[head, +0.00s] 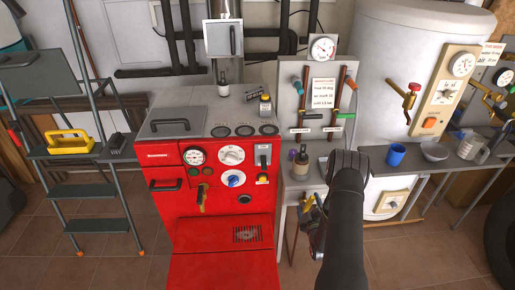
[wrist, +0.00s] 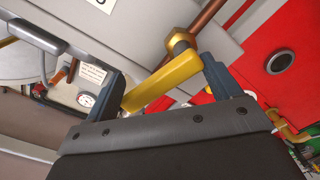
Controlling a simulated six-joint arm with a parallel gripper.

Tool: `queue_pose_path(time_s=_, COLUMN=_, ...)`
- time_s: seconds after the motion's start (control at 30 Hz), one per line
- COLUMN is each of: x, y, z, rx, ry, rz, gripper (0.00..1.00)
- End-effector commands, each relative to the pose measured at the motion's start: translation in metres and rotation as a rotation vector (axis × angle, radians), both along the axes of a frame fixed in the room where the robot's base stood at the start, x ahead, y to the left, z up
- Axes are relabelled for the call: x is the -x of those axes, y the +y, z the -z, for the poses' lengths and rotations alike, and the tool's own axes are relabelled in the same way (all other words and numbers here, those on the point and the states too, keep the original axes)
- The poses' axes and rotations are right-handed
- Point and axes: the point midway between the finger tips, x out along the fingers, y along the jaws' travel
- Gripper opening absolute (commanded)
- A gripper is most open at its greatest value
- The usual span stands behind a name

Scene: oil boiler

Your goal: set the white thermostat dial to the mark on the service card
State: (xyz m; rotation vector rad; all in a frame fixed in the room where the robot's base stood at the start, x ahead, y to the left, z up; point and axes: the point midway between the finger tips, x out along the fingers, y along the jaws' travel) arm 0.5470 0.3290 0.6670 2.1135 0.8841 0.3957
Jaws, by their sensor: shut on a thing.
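A white round dial (head: 231,155) is on the upper front of the red boiler, right of a round gauge (head: 194,156); its exact setting is too small to read. The service card (head: 324,92) is on the grey panel between two copper pipes; its lines are too small to read surely. My gripper (head: 312,208) is low, right of the boiler and well away from the dial. In the wrist view my gripper (wrist: 165,90) is shut on a yellow lever (wrist: 160,88), whose end meets a brass nut (wrist: 181,44) on a copper pipe.
A blue knob (head: 233,179) sits below the white dial, with a yellow-handled lever (head: 202,197) to its left. A side table (head: 375,152) with a blue mug (head: 396,154) and bowl stands right of my arm. A stepladder (head: 85,191) stands left. Floor before the ladder is clear.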

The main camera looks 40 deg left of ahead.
Motion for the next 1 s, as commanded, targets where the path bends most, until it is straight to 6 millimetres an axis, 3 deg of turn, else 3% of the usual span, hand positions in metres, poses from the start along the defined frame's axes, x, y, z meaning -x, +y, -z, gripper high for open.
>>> queue_pose_path(time_s=0.07, x=0.0, y=0.0, z=-0.005, rx=-0.041, ry=0.036, rz=0.022, gripper=0.53)
queue_pose_path(time_s=0.1, x=0.005, y=0.002, z=-0.004, rx=-0.065, ry=0.073, rz=0.029, gripper=0.42)
queue_pose_path(time_s=0.37, x=0.048, y=0.014, z=0.008, rx=-0.261, ry=0.39, rz=0.105, gripper=0.42)
queue_pose_path(time_s=0.5, x=0.075, y=0.017, z=0.015, rx=-0.374, ry=0.563, rz=0.16, gripper=0.58)
queue_pose_path(time_s=0.53, x=0.08, y=0.017, z=0.015, rx=-0.401, ry=0.598, rz=0.176, gripper=0.42)
queue_pose_path(time_s=0.63, x=0.096, y=0.019, z=0.015, rx=-0.506, ry=0.714, rz=0.225, gripper=0.42)
queue_pose_path(time_s=0.77, x=0.116, y=0.029, z=0.006, rx=-0.682, ry=0.866, rz=0.274, gripper=0.42)
queue_pose_path(time_s=1.0, x=0.145, y=0.074, z=-0.036, rx=-1.087, ry=1.149, rz=0.252, gripper=0.42)
